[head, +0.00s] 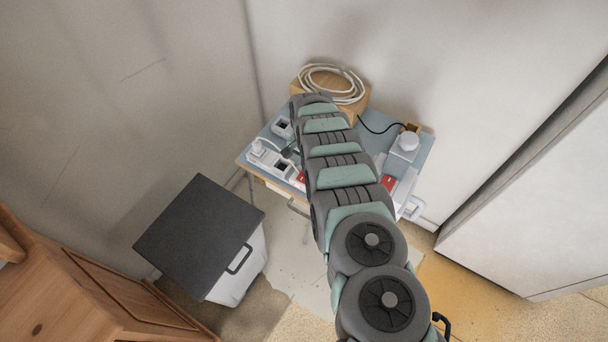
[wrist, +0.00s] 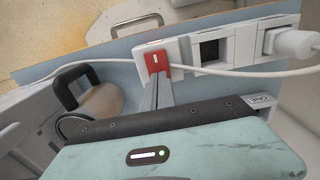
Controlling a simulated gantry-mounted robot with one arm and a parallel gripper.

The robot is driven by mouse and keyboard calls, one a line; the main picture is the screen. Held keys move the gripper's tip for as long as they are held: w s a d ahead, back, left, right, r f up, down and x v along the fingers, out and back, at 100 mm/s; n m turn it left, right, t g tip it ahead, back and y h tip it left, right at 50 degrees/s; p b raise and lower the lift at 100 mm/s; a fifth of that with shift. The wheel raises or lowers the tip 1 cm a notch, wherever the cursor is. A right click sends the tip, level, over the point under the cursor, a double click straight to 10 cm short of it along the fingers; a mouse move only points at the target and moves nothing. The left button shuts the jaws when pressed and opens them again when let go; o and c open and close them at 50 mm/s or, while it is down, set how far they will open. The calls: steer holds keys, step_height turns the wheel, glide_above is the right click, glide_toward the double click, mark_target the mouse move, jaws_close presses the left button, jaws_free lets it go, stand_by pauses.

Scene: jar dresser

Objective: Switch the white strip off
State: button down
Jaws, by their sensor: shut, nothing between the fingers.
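A white power strip (wrist: 232,45) lies on the blue-grey table top, with a red rocker switch (wrist: 156,62) at its left end in the wrist view. A white plug (wrist: 290,42) sits in its right socket and a dark socket is beside it. My gripper (wrist: 157,77) is shut and empty, with its narrow fingertips at the red switch's lower edge; I cannot tell if they touch. In the head view the strip (head: 266,158) is left of my arm, with its red switch (head: 301,177) partly showing. My arm hides the middle of the table.
A second unit with a red switch (head: 388,184) lies right of my arm, near a round white plug (head: 408,141). A coiled white cable (head: 333,83) rests on a wooden box behind. A dark-lidded bin (head: 200,232) stands front left. A white cable crosses the strip.

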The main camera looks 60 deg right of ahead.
steer(key=shift+f, duration=0.4)
steer(key=shift+r, duration=0.1)
steer(key=shift+r+p, duration=2.65)
steer(key=shift+r, duration=0.9)
steer(key=shift+f, duration=0.1)
